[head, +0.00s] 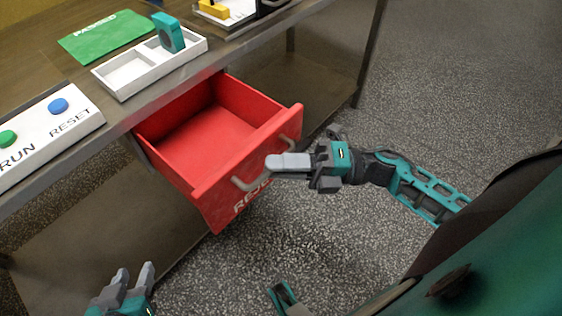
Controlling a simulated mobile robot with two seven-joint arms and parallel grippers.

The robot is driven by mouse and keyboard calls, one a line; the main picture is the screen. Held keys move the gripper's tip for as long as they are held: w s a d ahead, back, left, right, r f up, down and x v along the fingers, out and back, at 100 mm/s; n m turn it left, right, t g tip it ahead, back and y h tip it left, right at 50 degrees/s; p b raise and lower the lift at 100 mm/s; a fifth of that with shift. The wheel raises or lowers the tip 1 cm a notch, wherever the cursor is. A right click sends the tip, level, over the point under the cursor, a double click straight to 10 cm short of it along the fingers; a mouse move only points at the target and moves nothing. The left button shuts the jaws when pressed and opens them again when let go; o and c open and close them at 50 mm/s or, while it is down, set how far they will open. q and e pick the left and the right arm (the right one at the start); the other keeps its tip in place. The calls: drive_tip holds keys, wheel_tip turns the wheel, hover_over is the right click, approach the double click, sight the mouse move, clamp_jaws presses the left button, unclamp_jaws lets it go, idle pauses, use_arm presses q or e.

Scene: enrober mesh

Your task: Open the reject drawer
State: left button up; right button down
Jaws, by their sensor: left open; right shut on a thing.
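The red reject drawer (205,147) hangs under the table top and is pulled well out. Its inside is empty. Lettering on its front is partly hidden by my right gripper. A grey bar handle (246,184) runs across the drawer front. My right gripper (277,163) is at the handle's middle, shut on it, with its fingers covering part of the bar. My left gripper (134,278) is open and empty at the bottom left, below and apart from the drawer.
On the table stand a white panel (36,132) with a green RUN button (7,138) and a blue RESET button (58,105), a white two-part tray (128,76) with a teal piece (168,33), and a green PASSED mat (100,36). The speckled floor at right is clear.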

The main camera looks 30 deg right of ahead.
drive_tip(key=c, duration=1.3)
unclamp_jaws()
drive_tip(key=shift+o, duration=0.7)
use_arm(q)
drive_tip(key=shift+w+a+r, duration=0.1)
drive_tip(key=shift+w+r, duration=0.15)
use_arm(e)
drive_tip(key=shift+d, duration=0.1)
use_arm(q)
drive_tip(key=shift+s+d+f+b, duration=0.15)
drive_tip(key=shift+d+f+b, duration=0.05)
drive_tip(key=shift+d+b, duration=0.1)
use_arm(e)
drive_tip(key=v, duration=1.2)
drive_tip(key=shift+s+d, duration=0.15)
drive_tip(key=shift+d, duration=0.2)
